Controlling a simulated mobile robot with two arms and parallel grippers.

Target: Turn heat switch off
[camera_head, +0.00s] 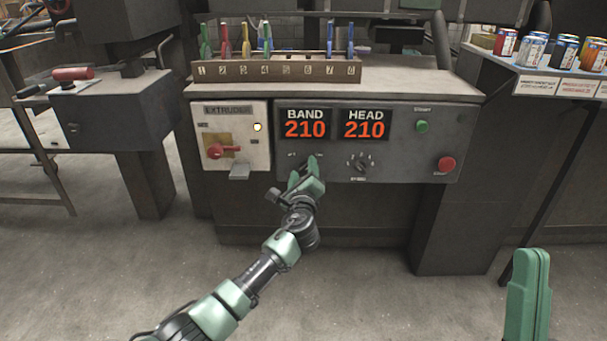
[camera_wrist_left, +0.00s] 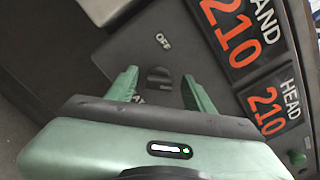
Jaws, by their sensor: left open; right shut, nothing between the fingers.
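The heat switch (camera_wrist_left: 160,77) is a small dark knob on the grey control panel (camera_head: 405,160), below the BAND display. In the left wrist view an OFF label (camera_wrist_left: 163,41) shows beside it, and a partly covered label ends in "AT". My left gripper (camera_head: 306,166) is open at the panel and hides the knob in the head view. In the left wrist view its fingertips lie on either side of the knob, with gaps; contact cannot be seen. My right gripper (camera_head: 530,262) is shut and empty at the lower right, away from the panel.
The BAND display (camera_head: 304,124) and HEAD display (camera_head: 364,124) both read 210. Beside the gripper are the EXTRUDER box with a red switch (camera_head: 223,151) and another knob (camera_head: 361,162). A green button (camera_head: 422,126) and red button (camera_head: 446,164) sit right. A tool rack (camera_head: 275,70) stands above.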

